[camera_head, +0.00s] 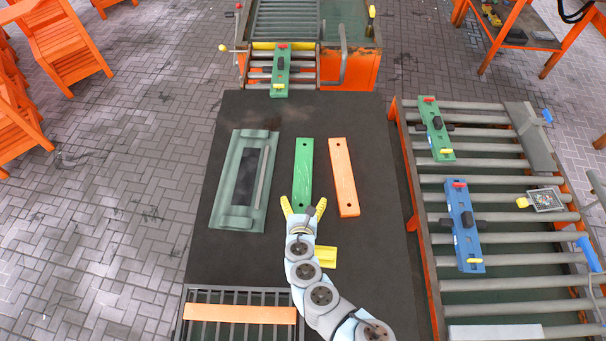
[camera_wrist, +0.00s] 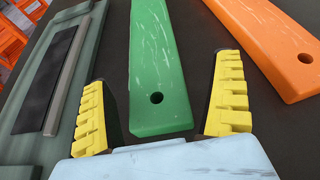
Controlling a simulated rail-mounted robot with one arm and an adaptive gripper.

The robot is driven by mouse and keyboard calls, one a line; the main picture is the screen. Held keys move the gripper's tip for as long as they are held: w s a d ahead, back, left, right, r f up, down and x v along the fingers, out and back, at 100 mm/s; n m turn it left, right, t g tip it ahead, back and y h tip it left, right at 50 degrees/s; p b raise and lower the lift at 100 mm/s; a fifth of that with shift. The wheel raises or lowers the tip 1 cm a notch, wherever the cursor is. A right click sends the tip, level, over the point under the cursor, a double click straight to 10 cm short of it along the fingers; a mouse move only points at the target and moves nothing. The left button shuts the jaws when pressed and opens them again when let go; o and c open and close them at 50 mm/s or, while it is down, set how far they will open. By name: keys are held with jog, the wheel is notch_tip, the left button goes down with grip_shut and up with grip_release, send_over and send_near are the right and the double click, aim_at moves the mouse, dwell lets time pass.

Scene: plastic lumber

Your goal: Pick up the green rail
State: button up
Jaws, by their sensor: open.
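The green rail (camera_head: 303,172) is a flat bar with a hole at each end, lying lengthwise on the dark table. In the wrist view its near end with one hole (camera_wrist: 157,70) shows between my yellow fingers. My gripper (camera_head: 303,206) is open at the near end of the rail; its fingers (camera_wrist: 162,112) stand apart on either side, with dark gaps between them and the rail. Nothing is held. Whether the fingertips reach down to the rail's level, I cannot tell.
An orange rail (camera_head: 343,177) lies just right of the green rail, and it also shows in the wrist view (camera_wrist: 268,45). A grey-green fixture (camera_head: 227,210) lies left. A yellow piece (camera_head: 326,257) is beside my arm. Another orange bar (camera_head: 240,314) lies on the front rack. A roller conveyor (camera_head: 500,284) stands right.

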aim_at(302, 190)
jog(key=shift+w+a+f, duration=0.2)
jog(key=shift+w, duration=0.6)
jog(key=shift+w+a+f, duration=0.15)
jog(key=shift+w+f, duration=0.05)
jog(key=shift+w, duration=0.55)
jog(key=shift+x, duration=1.1)
jog(key=c, duration=1.4)
